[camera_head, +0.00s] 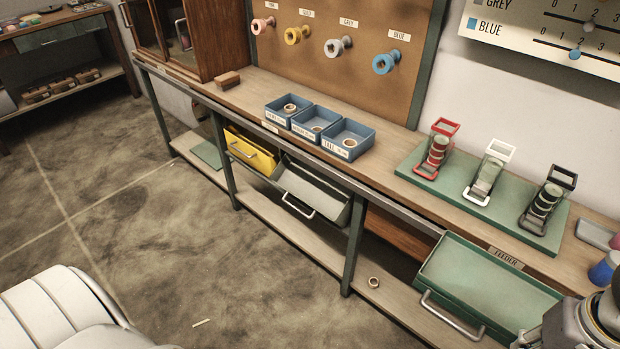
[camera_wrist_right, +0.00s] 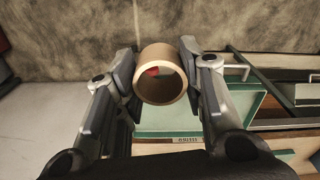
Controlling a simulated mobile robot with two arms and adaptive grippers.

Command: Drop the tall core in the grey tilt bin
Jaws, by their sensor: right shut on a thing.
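My right gripper (camera_wrist_right: 160,70) is shut on a tan cardboard core (camera_wrist_right: 158,54) in the right wrist view; its open end faces the camera and a bit of red shows through it. The green feeder drawer lies beyond and below it there. In the head view only part of my right arm shows at the bottom right; the held core is out of frame. The grey tilt bin (camera_head: 318,187) is tipped open under the bench, left of the middle leg. Its floor is partly hidden. My left gripper is not in view.
The yellow bin (camera_head: 250,153) is also tipped open, left of the grey one. The green feeder drawer (camera_head: 486,285) is pulled out. Blue trays (camera_head: 347,140) with cores and several tape dispensers (camera_head: 487,177) stand on the bench. A small core (camera_head: 374,282) lies on the lower shelf.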

